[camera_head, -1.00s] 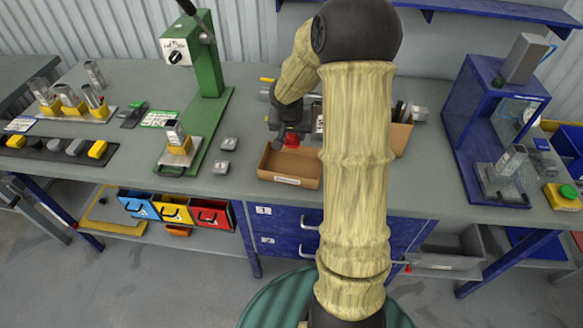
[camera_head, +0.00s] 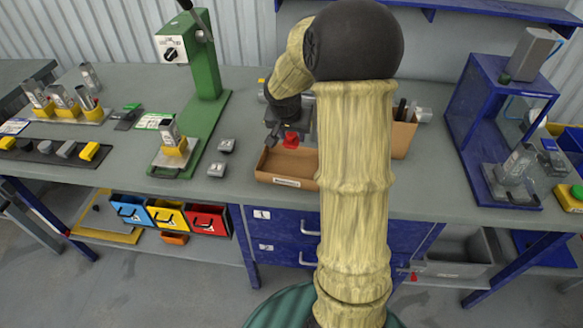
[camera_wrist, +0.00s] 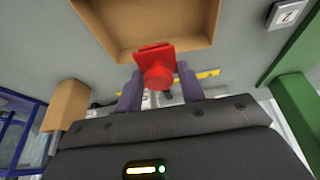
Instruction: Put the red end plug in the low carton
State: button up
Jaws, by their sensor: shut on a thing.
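The red end plug (camera_head: 291,140) is between the fingers of my gripper (camera_head: 284,130) at the back edge of the low carton. In the wrist view the red end plug (camera_wrist: 157,68) sits between the two purple-grey fingertips of my gripper (camera_wrist: 158,88), which is shut on it. The low carton (camera_head: 287,182) is an open brown cardboard tray with a white label on its front. The wrist view shows its bare floor and walls (camera_wrist: 205,50) beyond the plug. The plug appears held above the carton's rear part; its exact height is unclear. My arm hides the carton's right end.
A taller carton (camera_head: 404,138) stands right of my arm. A green press (camera_head: 203,95) and two small grey blocks (camera_head: 217,169) are left of the low carton. A blue frame fixture (camera_head: 470,120) stands at the right. The bench in front of the press is mostly clear.

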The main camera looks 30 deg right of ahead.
aim_at(287, 140)
notch_tip(287, 140, down, 6)
jog(key=shift+r+b, duration=0.1)
jog(key=shift+b, duration=0.25)
jog(key=shift+f+b, duration=0.4)
jog(key=shift+f, duration=1.55)
jog(key=shift+f, duration=0.2)
jog(key=o, duration=1.1)
jog(key=shift+r, duration=0.1)
jog(key=shift+r, duration=0.15)
jog(key=shift+r, duration=0.3)
jog(key=p+v, duration=0.1)
jog(key=v, duration=1)
jog(key=shift+s+a+r, duration=0.1)
jog(key=shift+a+r, duration=0.05)
